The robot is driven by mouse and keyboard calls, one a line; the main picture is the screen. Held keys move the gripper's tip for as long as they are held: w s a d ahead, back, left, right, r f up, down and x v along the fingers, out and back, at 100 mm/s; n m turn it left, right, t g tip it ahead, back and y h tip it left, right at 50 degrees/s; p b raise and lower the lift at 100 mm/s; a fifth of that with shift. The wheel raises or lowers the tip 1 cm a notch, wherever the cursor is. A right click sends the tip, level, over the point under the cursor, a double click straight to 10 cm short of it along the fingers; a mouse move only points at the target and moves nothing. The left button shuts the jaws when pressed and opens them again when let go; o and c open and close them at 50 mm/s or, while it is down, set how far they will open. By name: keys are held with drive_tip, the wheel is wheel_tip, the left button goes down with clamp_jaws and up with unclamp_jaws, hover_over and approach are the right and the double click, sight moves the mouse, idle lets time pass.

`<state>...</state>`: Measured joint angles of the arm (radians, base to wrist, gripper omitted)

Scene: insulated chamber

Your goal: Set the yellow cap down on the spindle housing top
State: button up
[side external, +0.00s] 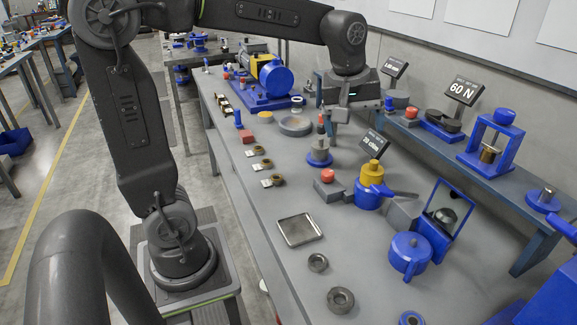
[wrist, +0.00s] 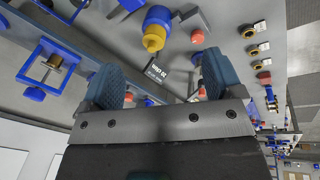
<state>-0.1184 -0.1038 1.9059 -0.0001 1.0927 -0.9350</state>
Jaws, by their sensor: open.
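A yellow stepped cap (side external: 372,172) sits upright on top of a round blue body (side external: 367,197) right of centre on the bench. I cannot tell for sure that this body is the spindle housing. In the wrist view the cap (wrist: 153,38) and the blue body (wrist: 157,18) show beyond the fingers. My gripper (side external: 341,114) is above the bench, behind and left of the cap and apart from it. Its two fingers (wrist: 160,80) are spread with nothing held between them. The fingertips are hard to make out in the side view.
A small display (side external: 374,144) stands close behind the cap. A blue-based post (side external: 319,154) stands below and left of my gripper. A grey block with a red button (side external: 328,176) is left of the blue body. A metal tray (side external: 299,230) lies nearer, with bare bench around it.

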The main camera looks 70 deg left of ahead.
drive_tip(key=s+d+f+m+t, duration=0.1)
drive_tip(key=s+d+f+m, duration=0.1)
drive_tip(key=s+m, duration=0.4)
drive_tip(key=s+d+f+m+t, duration=0.1)
drive_tip(key=s+d+m, duration=0.1)
drive_tip(key=s+m, duration=0.4)
drive_tip(key=s, duration=0.3)
drive_tip(key=shift+s+d+f+t, duration=0.15)
drive_tip(key=shift+s+f+t, duration=0.1)
drive_tip(key=shift+f+t, duration=0.15)
idle(1.1)
